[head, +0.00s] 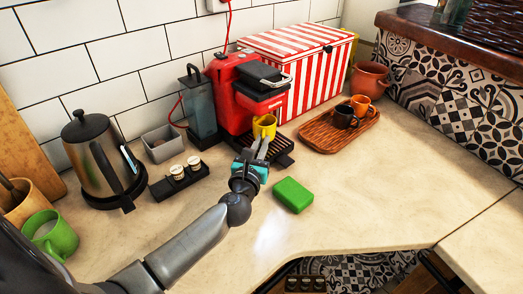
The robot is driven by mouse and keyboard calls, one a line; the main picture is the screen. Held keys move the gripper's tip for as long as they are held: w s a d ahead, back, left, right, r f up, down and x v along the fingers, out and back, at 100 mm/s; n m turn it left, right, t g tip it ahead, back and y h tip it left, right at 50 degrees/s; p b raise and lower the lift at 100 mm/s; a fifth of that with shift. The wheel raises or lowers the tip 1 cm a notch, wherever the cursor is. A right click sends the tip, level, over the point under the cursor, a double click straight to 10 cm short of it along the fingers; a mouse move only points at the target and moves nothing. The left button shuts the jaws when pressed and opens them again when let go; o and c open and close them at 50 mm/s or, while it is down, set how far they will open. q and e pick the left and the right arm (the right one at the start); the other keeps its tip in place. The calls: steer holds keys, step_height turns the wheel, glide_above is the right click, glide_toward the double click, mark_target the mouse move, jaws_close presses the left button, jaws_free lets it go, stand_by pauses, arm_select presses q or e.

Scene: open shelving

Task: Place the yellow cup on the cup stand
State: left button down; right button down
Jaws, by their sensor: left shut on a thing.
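The yellow cup (265,126) is in front of the red coffee machine (232,88), at the middle of the head view. My left gripper (262,143) reaches it from the front and is shut on it; the fingertips overlap the cup's near side. A black slatted stand (283,156) lies at the foot of the machine, below the cup. The gripper hides part of this stand, and I cannot tell whether the cup's base touches it. My right gripper is not in view.
A green block (293,195) lies on the counter just right of my left wrist. A wooden tray (318,137) with a black and an orange cup is to the right. A kettle (98,155) and a green mug (50,236) stand left. The counter's right part is clear.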

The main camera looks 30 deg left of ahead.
arm_select(q)
steer(key=shift+f, duration=0.5)
steer(key=shift+f+b, duration=0.25)
steer(key=shift+b, duration=0.05)
steer(key=c, duration=0.9)
jaws_free()
steer(key=shift+c, duration=0.2)
steer(key=shift+r, duration=0.2)
steer(key=shift+s+r+p, duration=0.1)
steer(key=shift+s+p, duration=0.05)
steer(key=shift+p, duration=0.15)
steer(key=v, duration=1.1)
steer(key=shift+s+d, duration=0.1)
steer(key=shift+s, duration=0.3)
